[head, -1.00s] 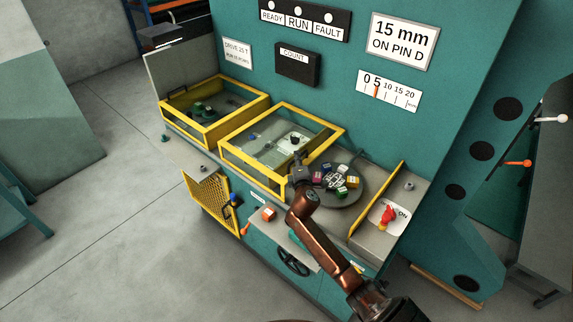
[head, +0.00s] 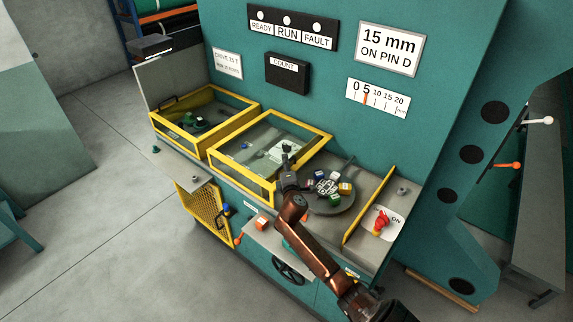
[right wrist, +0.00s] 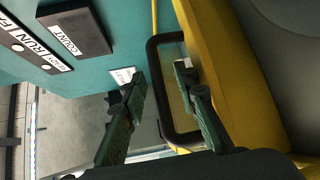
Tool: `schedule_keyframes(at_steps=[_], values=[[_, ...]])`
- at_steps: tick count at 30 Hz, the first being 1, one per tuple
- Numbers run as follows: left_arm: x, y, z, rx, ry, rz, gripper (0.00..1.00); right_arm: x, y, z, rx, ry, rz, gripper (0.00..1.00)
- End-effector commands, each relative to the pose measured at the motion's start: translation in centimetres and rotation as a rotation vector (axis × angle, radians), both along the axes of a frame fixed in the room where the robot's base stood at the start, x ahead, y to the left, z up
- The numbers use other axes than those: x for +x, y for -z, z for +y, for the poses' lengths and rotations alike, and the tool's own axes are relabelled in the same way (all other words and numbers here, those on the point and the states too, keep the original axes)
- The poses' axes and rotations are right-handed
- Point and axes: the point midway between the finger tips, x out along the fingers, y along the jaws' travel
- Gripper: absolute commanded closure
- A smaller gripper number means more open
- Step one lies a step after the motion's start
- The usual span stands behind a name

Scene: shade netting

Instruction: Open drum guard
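The machine carries two yellow-framed clear guards, a left one (head: 204,118) and a middle one (head: 268,152); I cannot tell from labels which is the drum guard. Both look closed in the head view. My right gripper (head: 287,150) is over the middle guard near its right side. In the right wrist view a black loop handle (right wrist: 154,75) stands on a yellow frame (right wrist: 240,90). The right gripper (right wrist: 160,85) is open there, with one finger on each side of the handle's near bar; contact is unclear. My left gripper is out of view.
A round dark plate (head: 335,203) with several coloured cubes lies right of the middle guard. A red switch (head: 381,220) is farther right, past a yellow rail (head: 368,206). A yellow mesh door (head: 203,210) and a handwheel (head: 289,271) are on the front.

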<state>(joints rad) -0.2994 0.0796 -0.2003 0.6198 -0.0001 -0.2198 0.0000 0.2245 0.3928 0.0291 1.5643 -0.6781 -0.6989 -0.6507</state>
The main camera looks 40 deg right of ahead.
Motion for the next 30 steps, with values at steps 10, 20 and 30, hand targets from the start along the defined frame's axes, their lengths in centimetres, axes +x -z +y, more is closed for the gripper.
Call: schedule_keyframes(at_steps=[10,20,30], values=[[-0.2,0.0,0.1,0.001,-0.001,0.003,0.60,-1.3,-0.1,0.9,0.000,-0.002,0.000,0.73],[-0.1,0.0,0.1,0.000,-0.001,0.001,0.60,-7.0,-1.1,4.5,0.001,-0.001,0.001,0.73],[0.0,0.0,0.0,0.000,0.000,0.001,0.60,-9.9,-1.7,6.4,0.000,0.000,0.000,0.73]])
